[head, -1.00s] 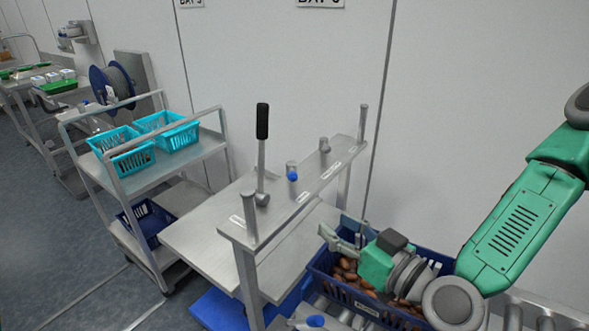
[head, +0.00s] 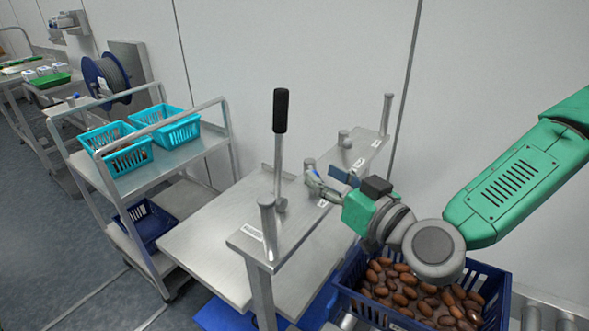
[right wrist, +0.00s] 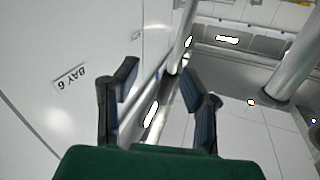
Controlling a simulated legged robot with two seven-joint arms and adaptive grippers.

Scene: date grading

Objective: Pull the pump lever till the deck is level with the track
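The pump lever (head: 281,112) has a black grip on a metal rod. It stands nearly upright at the bar beside the grey deck (head: 205,238). The roller track (head: 545,312) shows at the lower right, largely hidden by a crate and my arm; I cannot tell how its height compares with the deck's. My right gripper (head: 318,183) is over the bar, to the right of the lever rod and below its grip, apart from the grip. In the right wrist view its two fingers (right wrist: 160,92) are spread with nothing between them. My left gripper is out of view.
A blue crate of dates (head: 350,300) stands under my right arm. The metal bar (head: 245,240) with posts is close to my right gripper. A trolley (head: 190,150) with turquoise baskets (head: 165,127) stands left of the deck. The deck top is clear.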

